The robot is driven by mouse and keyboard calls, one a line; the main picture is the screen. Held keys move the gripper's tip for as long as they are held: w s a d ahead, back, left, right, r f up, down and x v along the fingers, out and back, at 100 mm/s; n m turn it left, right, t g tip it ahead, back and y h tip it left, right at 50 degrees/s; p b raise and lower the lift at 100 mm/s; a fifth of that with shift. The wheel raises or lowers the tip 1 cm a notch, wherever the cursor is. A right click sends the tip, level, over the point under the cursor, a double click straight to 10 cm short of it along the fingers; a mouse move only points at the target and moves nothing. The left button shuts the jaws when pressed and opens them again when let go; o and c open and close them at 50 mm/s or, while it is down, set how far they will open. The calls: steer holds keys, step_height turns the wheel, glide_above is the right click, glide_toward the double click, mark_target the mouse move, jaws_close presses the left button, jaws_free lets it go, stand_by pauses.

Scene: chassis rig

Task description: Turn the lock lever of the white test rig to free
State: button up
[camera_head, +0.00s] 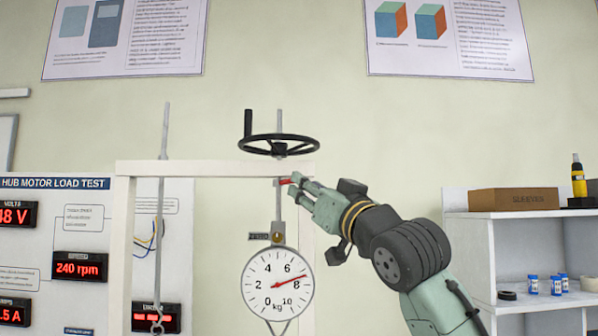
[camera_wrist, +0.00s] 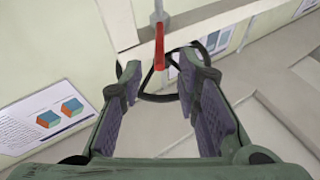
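The white test rig (camera_head: 215,168) stands in front of the wall in the head view. Its red lock lever (camera_head: 285,182) sits by the top beam, below the black handwheel, partly covered by my fingertips. In the wrist view the red lever (camera_wrist: 159,48) hangs from a grey rod, its end at the gap between my fingertips. My gripper (camera_head: 297,185) is at the lever from the right. In the wrist view my gripper (camera_wrist: 162,78) is open, its two padded fingers well apart on either side. I cannot tell whether either finger touches the lever.
The black handwheel (camera_head: 278,144) is just above my gripper. A round kg dial (camera_head: 277,284) hangs below, its red needle near 8. A panel with red displays (camera_head: 79,265) is at left. A white shelf (camera_head: 515,214) with a cardboard box (camera_head: 513,199) is at right.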

steer(key=p+x, duration=0.1)
steer(key=x, duration=0.4)
steer(key=shift+w+r+p, duration=0.1)
steer(key=shift+p, duration=0.25)
steer(key=shift+c, duration=0.6)
jaws_close()
